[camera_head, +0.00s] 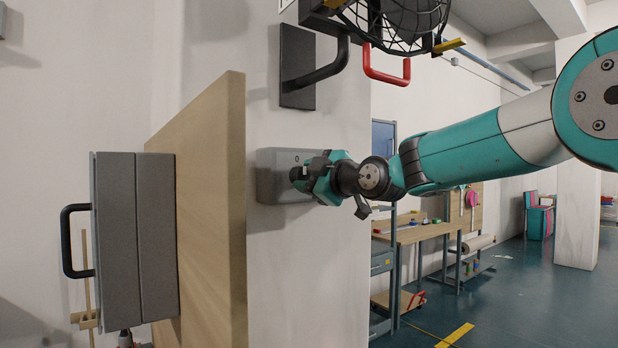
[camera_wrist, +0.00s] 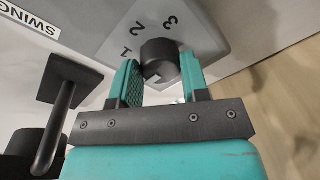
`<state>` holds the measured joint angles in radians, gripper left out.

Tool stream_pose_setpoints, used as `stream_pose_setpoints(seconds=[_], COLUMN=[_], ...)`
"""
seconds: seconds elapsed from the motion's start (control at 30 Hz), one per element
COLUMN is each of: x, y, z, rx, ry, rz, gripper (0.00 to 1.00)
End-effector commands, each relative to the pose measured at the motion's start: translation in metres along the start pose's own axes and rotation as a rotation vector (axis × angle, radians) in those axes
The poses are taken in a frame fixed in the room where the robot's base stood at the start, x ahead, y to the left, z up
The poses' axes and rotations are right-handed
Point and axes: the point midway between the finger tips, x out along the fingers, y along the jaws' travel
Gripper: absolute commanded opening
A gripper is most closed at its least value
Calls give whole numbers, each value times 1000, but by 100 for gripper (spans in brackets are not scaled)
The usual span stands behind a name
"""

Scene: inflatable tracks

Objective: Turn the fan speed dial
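The fan speed dial (camera_wrist: 161,58) is a dark round knob on a grey wall box (camera_head: 274,185). The box also shows in the wrist view (camera_wrist: 205,22), with the numbers 1, 2 and 3 visible around the knob. A 0 shows on the box in the head view. My gripper (camera_wrist: 160,78) has its two teal fingers on either side of the knob, close against it, and appears shut on it. In the head view my gripper (camera_head: 305,176) is at the box's front and hides the dial. I cannot tell which number the dial points to.
A caged black fan (camera_head: 405,18) with a red handle (camera_head: 386,72) hangs above the box on a black bracket (camera_head: 298,68). A wooden panel (camera_head: 215,200) stands out just left of the box. A workbench (camera_head: 415,232) is behind at right. Open floor lies at right.

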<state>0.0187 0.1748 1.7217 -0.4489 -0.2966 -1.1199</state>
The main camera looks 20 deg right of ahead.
Motion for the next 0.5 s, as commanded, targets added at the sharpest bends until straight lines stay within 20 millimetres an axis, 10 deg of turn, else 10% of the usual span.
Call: stream_pose_setpoints(seconds=[0.5], x=[0], y=[-5], z=[2], rx=[115], ry=[7], rz=[7], gripper=[18])
